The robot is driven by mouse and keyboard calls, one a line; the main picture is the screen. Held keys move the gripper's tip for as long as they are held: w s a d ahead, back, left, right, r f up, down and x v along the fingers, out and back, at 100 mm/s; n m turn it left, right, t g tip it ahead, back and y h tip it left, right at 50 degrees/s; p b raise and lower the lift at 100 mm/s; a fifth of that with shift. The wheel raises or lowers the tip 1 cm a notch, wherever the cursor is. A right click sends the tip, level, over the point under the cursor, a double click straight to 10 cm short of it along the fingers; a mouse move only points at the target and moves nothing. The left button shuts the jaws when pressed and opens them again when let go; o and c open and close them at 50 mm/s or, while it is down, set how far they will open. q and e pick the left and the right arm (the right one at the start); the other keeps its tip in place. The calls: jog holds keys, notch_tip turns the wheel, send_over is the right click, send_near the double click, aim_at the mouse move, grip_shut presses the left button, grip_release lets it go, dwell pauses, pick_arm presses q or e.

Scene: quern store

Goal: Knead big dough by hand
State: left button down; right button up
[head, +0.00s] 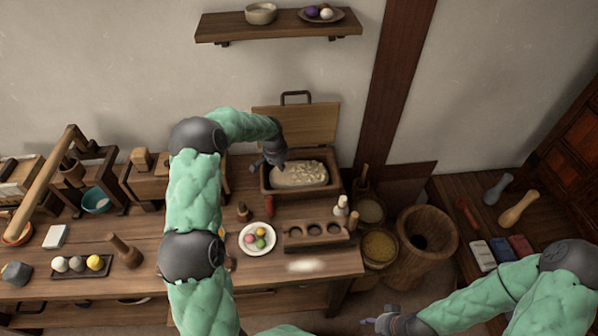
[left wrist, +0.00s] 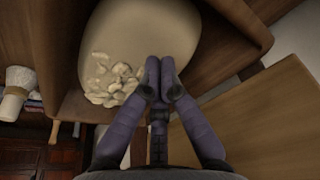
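The big pale dough (head: 300,175) lies in an open wooden box (head: 330,190) at the back of the bench, its lid leaning up behind it. Its top looks rough in the head view. In the left wrist view the dough (left wrist: 145,35) is smooth, with a patch of pale lumpy pieces (left wrist: 112,80) on one side. My left gripper (head: 265,161) is at the box's left end, by the dough. Its fingertips (left wrist: 160,72) are together and empty, over the dough's edge; I cannot tell whether they touch it. My right gripper (head: 375,321) is low at the front, away from the box; its finger opening is unclear.
A plate of coloured balls (head: 258,238) and a wooden block with round hollows (head: 315,235) stand in front of the box. Flour (head: 301,266) marks the bench front. A tall wooden mortar (head: 428,240) and baskets stand to the right. A shelf (head: 280,27) hangs above.

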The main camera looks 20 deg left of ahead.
pick_arm(q)
jog(key=shift+r, duration=0.1)
jog(key=shift+w+p+v, duration=0.25)
jog(key=shift+p+v, duration=0.35)
jog(key=shift+v, duration=0.35)
jog(key=shift+w+p+v, duration=0.2)
jog(key=shift+p+v, duration=0.4)
jog(key=shift+v, duration=0.35)
jog(key=shift+w+p+v, duration=0.25)
jog(key=shift+p+v, duration=0.35)
jog(key=shift+v, duration=0.3)
jog(key=shift+r, duration=0.35)
